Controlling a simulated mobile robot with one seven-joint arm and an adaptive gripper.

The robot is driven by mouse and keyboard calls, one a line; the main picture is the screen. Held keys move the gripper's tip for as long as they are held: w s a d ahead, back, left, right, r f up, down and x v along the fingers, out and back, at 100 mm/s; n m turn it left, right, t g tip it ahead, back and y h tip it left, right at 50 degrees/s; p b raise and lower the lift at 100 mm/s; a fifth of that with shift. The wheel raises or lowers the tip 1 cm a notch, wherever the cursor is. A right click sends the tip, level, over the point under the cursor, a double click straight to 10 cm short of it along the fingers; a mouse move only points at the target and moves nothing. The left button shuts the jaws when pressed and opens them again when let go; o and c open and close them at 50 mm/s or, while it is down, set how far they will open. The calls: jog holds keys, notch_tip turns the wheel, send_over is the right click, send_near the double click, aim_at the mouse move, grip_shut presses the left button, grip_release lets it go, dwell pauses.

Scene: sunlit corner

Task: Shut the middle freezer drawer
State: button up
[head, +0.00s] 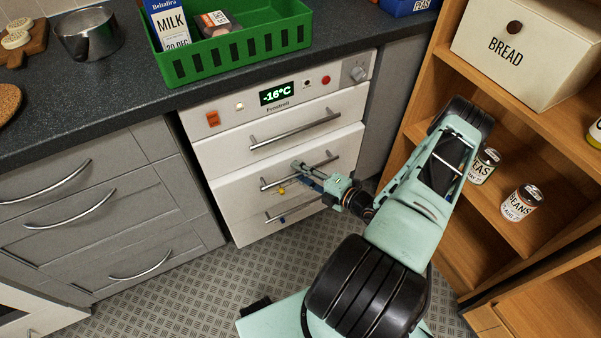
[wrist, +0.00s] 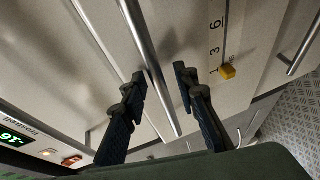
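The freezer (head: 225,155) is a white built-in unit with stacked drawers under a panel reading -16°C. The middle drawer (head: 235,196) appears to stand a little forward of the top drawer. Its silver bar handle (head: 275,184) also crosses the wrist view (wrist: 148,62). A yellow slider (head: 281,190) sits on its front beside a number scale, seen in the wrist view too (wrist: 228,72). My gripper (head: 303,172) is at this handle. In the wrist view its fingers (wrist: 160,95) are apart, one on each side of the bar; contact is not clear.
The top drawer handle (head: 295,130) is above, and the bottom handle (head: 290,210) is below. Grey cabinets (head: 110,205) stand left. A wooden shelf (head: 430,90) with cans stands close at right. A green crate (head: 240,52) is on the counter.

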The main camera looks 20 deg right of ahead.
jog(key=shift+c, duration=0.5)
grip_shut()
jog(key=w+b, duration=0.1)
jog(key=w, duration=0.2)
jog(key=shift+r, duration=0.1)
jog(key=shift+o, duration=0.5)
grip_release()
jog(key=shift+a, duration=0.1)
jog(key=shift+s, duration=0.15)
